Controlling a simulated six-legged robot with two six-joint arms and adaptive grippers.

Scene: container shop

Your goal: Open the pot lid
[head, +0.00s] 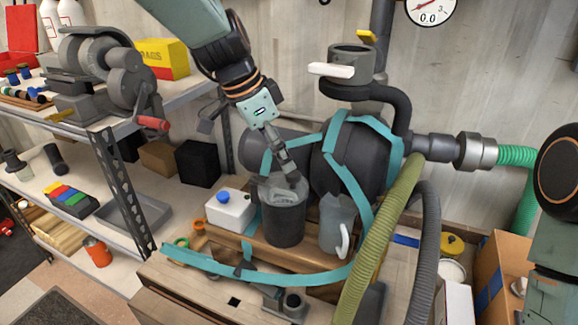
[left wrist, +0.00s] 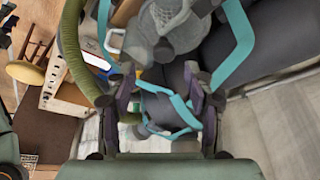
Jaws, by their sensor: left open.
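The pot (head: 284,226) is a dark grey cylinder on a wooden board in the middle of the head view. Its lighter grey lid (head: 276,190) is on top. My left gripper (head: 293,178) reaches down from above to the lid, partly covering it; I cannot tell whether it touches. In the left wrist view the open left gripper (left wrist: 160,88) has its two fingers apart. A grey mesh-like round top (left wrist: 168,30), likely the lid, with a dark knob, lies beyond the fingertips. My right gripper is out of view.
A grey jug (head: 337,222) stands close right of the pot, and a white box with a blue cap (head: 231,211) stands left. A large dark tank with teal bands (head: 352,160) is behind. Olive hose (head: 379,240) crosses in front at right.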

